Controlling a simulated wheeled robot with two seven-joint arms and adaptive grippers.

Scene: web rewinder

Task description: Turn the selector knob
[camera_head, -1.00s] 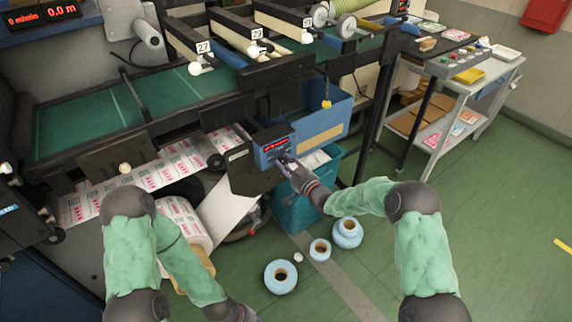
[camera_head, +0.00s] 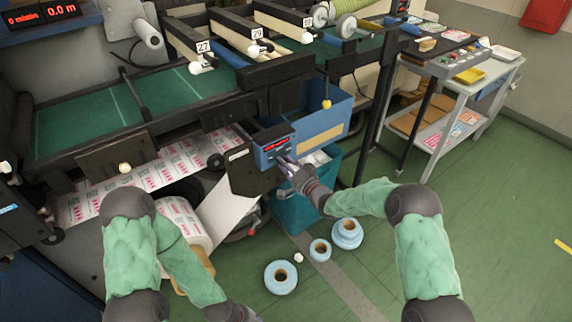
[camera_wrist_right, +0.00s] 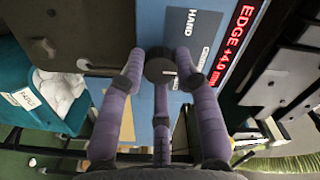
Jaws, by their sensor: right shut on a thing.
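The selector knob (camera_wrist_right: 160,67) is a round dark knob on a blue control box (camera_head: 266,153). My right gripper (camera_head: 285,162) is at the front of this box. Its purple fingers (camera_wrist_right: 160,75) close around the knob and are shut on it. The fingers hide the knob in the head view. My left gripper (camera_head: 250,316) is mostly cut off at the bottom edge of the head view, away from the box, and its opening does not show.
A red display (camera_wrist_right: 232,40) reading EDGE +4.0 is next to the knob. A teal bin (camera_head: 296,212) stands below the box. Blue rolls (camera_head: 281,277) lie on the green floor. A grey cart (camera_head: 440,135) stands at right, with open floor in front.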

